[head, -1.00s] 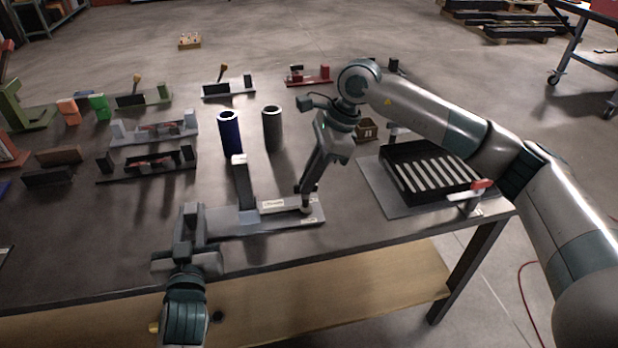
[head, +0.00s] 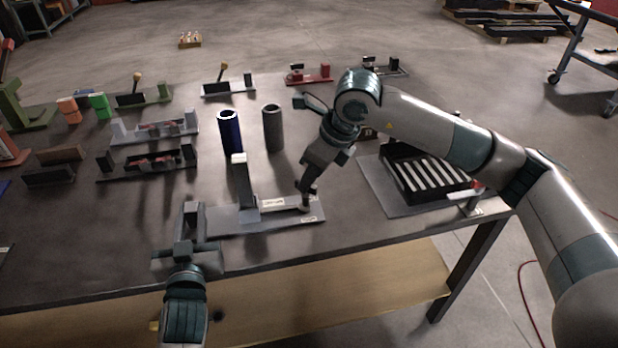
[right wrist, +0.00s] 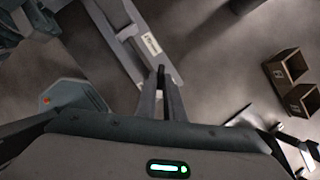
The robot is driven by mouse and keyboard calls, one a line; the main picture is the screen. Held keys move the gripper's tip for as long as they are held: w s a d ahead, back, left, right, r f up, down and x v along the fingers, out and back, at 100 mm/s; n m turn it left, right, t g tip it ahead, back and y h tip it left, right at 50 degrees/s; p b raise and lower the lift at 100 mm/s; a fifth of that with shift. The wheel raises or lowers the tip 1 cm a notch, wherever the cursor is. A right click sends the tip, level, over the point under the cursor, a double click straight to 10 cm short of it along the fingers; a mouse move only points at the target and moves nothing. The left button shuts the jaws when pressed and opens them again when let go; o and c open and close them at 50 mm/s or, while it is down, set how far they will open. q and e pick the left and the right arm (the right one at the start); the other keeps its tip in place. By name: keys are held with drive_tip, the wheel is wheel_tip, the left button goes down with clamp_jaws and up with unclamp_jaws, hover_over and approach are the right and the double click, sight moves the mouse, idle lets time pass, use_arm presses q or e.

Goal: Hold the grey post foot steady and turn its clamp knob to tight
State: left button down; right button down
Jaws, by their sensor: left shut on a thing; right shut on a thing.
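The grey post foot (head: 282,222) lies flat near the front edge of the table, with its upright post (head: 244,184) standing left of the middle. It also shows at the top of the right wrist view (right wrist: 127,35). My left gripper (head: 200,228) is shut on the left end of the foot. My right gripper (head: 305,200) points down at the right part of the foot and is shut on the small clamp knob (head: 304,208). In the right wrist view its fingers (right wrist: 162,78) are close together; the knob is mostly hidden there.
A blue tube (head: 230,133) and a dark grey tube (head: 273,128) stand behind the foot. A slotted black tray (head: 385,163) with a red-handled clamp is to the right. Several fixtures sit at the left and back.

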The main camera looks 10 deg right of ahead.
drive_tip(key=shift+m, duration=0.5)
drive_tip(key=c, duration=1.9)
unclamp_jaws()
drive_tip(key=shift+o, duration=0.2)
drive_tip(key=shift+r, duration=0.1)
drive_tip(key=v, duration=1.2)
drive_tip(key=shift+s, duration=0.15)
